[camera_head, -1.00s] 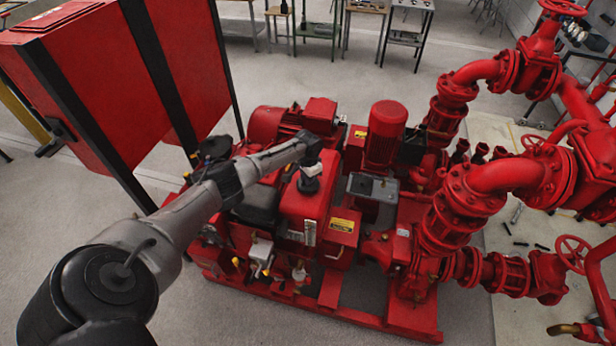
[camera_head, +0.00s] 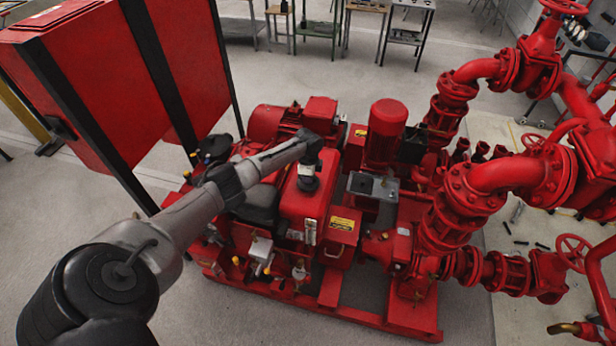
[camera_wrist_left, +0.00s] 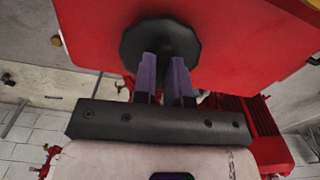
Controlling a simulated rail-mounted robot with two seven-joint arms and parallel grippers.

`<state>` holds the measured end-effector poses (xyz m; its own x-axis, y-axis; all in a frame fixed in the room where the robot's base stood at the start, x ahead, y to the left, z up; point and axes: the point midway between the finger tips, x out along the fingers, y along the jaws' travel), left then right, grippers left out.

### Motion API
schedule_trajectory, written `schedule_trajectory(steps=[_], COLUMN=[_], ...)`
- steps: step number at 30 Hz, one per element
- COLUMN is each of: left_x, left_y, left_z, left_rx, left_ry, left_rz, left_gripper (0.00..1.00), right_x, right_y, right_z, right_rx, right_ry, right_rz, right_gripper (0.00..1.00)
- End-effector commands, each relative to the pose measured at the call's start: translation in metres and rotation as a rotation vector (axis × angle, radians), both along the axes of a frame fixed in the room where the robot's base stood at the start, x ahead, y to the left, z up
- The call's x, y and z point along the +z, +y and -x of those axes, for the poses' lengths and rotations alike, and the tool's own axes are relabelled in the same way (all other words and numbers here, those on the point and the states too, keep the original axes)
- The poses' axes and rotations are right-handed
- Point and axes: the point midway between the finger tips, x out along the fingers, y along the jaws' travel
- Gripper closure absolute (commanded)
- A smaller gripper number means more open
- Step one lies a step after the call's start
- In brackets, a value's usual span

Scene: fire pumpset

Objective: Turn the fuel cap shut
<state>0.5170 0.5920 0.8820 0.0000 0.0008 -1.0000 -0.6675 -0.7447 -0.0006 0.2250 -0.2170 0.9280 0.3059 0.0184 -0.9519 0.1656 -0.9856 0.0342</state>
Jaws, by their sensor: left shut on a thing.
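The fuel cap (camera_wrist_left: 160,38) is a dark, round, scalloped disc on the red fuel tank (camera_wrist_left: 235,45) in the left wrist view. My left gripper (camera_wrist_left: 165,62) points at it, with its two purple-grey fingers against the cap and shut on it. The fingers hide the cap's lower middle. In the head view my left gripper (camera_head: 308,183) points down on top of the red tank (camera_head: 303,207), and the cap is hidden beneath it. My right gripper is in neither view.
A red pump motor (camera_head: 385,133) stands right of the tank, with large red pipes (camera_head: 500,178) beyond it. A tall red cabinet (camera_head: 95,90) stands at the left, near my left arm. Workbenches (camera_head: 405,38) line the back. Grey floor lies open between.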

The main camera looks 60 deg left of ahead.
Motion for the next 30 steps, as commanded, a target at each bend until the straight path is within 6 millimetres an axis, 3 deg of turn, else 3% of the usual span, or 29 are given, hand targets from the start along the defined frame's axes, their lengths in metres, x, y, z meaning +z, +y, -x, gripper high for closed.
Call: schedule_trajectory(steps=[24,25,30], left_x=[0.0017,0.0017,0.0012], left_y=[-0.0005,-0.0005,-0.0002], left_z=[-0.0008,-0.0008,-0.0005], left_rx=[-0.104,-0.104,-0.103], left_ry=[-0.001,-0.001,-0.001], left_rz=[0.001,0.001,0.001], left_gripper=[1.0,0.85,0.69], right_x=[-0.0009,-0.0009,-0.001], right_y=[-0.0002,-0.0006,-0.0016], right_z=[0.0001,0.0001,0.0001], right_rx=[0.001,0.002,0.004], right_ry=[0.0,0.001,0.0], right_rz=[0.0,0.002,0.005], right_gripper=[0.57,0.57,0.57])
